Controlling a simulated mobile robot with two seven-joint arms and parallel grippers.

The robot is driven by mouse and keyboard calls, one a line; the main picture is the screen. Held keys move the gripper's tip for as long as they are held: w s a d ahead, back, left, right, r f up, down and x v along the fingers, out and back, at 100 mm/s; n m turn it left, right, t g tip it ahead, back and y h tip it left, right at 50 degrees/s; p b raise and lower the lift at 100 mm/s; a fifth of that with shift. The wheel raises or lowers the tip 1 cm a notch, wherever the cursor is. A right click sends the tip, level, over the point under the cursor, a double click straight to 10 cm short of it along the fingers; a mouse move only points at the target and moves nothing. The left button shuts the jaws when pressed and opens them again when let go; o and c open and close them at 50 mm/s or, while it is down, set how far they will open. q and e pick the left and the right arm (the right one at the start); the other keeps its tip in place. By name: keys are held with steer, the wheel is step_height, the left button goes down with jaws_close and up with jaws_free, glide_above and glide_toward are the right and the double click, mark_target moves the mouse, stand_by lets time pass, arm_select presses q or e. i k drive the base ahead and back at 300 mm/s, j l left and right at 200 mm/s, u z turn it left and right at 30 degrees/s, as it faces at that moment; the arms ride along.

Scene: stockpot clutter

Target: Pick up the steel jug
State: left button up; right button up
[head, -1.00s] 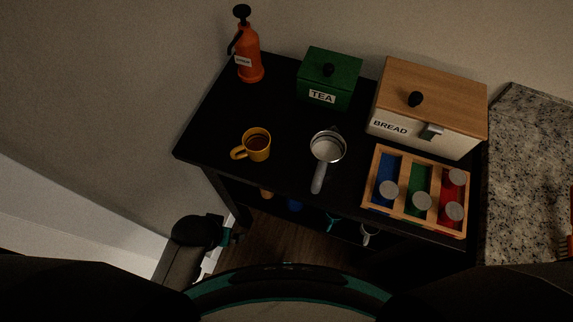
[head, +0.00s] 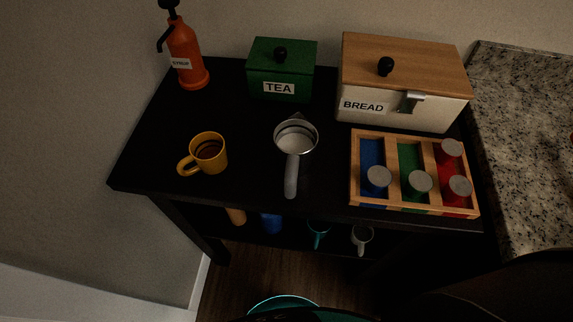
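The steel jug (head: 296,136) stands upright on the black table (head: 245,180) near its middle. It is a small open silver vessel, with its long handle pointing toward me and a small spout at the back. Nothing touches it. Neither of my grippers shows in the head view, so I cannot see their opening or what they hold.
A yellow mug (head: 209,152) of dark liquid stands left of the jug. Behind are an orange syrup bottle (head: 186,55), a green tea box (head: 281,70) and a bread box (head: 395,85). A wooden rack (head: 354,185) of capsules is right. Mugs stand on a lower shelf.

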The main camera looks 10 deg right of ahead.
mark_target(296, 138)
steer(key=k+l+u, duration=0.55)
steer(key=k, duration=0.5)
